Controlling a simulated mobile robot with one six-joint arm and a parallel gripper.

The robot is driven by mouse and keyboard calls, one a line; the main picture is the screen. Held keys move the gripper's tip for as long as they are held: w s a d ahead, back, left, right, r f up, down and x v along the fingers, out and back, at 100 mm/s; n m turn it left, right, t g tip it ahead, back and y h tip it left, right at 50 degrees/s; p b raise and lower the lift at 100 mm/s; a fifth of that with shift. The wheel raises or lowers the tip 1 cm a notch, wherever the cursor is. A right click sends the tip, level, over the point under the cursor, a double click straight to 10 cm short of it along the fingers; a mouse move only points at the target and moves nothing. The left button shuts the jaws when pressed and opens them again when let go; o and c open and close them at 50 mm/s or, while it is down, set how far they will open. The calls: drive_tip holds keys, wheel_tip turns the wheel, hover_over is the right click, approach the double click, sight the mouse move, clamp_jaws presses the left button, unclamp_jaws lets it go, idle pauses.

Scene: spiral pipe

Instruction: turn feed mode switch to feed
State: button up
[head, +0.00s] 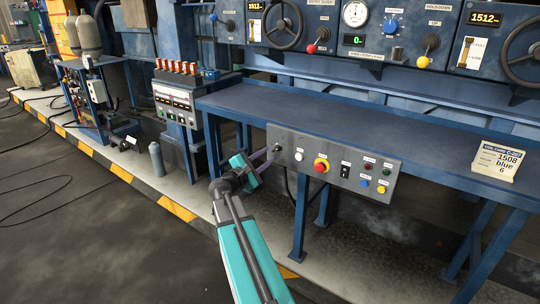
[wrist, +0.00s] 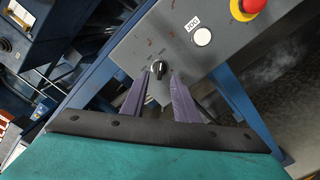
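The feed mode switch appears to be the black rotary knob (wrist: 159,69) at the left end of the grey control panel (head: 330,187). In the head view this knob (head: 277,149) is small and close to my fingertips. My gripper (head: 269,158) is in front of the panel's left end. In the wrist view my gripper (wrist: 158,82) is open, with one purple finger on each side of the knob and gaps between. I cannot tell how far the tips are from the panel face. The small labels around the knob are too blurred to read.
A white button (wrist: 202,37) and a red emergency stop (head: 321,165) with a yellow collar lie right of the knob. Further right are a black rocker switch (head: 345,171) and several coloured buttons. The blue bench (head: 330,115) is above the panel. A card (head: 497,162) stands on it.

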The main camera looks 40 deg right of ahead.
drive_tip(key=s+a, duration=0.1)
drive_tip(key=a, duration=0.8)
drive_tip(key=shift+s+a, duration=0.35)
drive_tip(key=shift+a, duration=0.05)
